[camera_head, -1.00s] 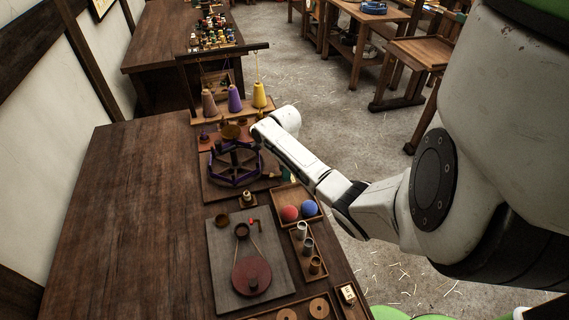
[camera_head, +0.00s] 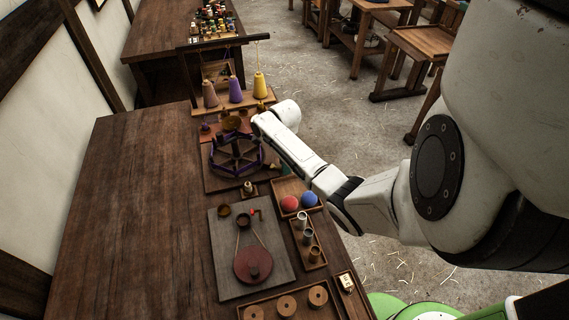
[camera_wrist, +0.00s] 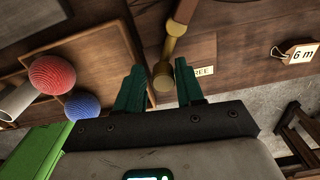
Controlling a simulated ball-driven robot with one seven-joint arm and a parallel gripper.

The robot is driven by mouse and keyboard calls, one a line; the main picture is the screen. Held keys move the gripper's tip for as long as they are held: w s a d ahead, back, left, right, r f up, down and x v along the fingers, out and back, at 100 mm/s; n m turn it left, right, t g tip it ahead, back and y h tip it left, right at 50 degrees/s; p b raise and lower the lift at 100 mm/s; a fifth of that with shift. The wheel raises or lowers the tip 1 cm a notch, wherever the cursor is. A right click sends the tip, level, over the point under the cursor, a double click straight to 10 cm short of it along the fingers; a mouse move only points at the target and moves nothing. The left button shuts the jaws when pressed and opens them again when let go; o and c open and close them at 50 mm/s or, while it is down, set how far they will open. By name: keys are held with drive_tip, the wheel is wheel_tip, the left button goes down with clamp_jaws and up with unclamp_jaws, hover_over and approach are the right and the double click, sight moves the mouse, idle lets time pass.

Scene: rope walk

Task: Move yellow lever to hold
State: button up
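The yellow lever (camera_wrist: 164,74) shows in the wrist view as a dull ochre bar with a round knob at its near end. Its knob sits between the two teal fingers of my gripper (camera_wrist: 159,68), with a gap visible on each side. My gripper is open and not closed on it. A white label (camera_wrist: 202,71) reading "REE", its first part hidden, lies right of the knob. In the head view my forearm covers most of the gripper, and I cannot make out the lever. No hold label is readable.
A tray with a red ball (camera_wrist: 52,73) and a blue ball (camera_wrist: 82,106) lies left of the gripper. A "6 m" tag (camera_wrist: 299,54) is to the right. A dark spoked wheel (camera_head: 237,155) stands near the arm's end. The table's left side (camera_head: 130,200) is clear.

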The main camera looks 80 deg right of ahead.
drive_tip(key=shift+r, duration=3.55)
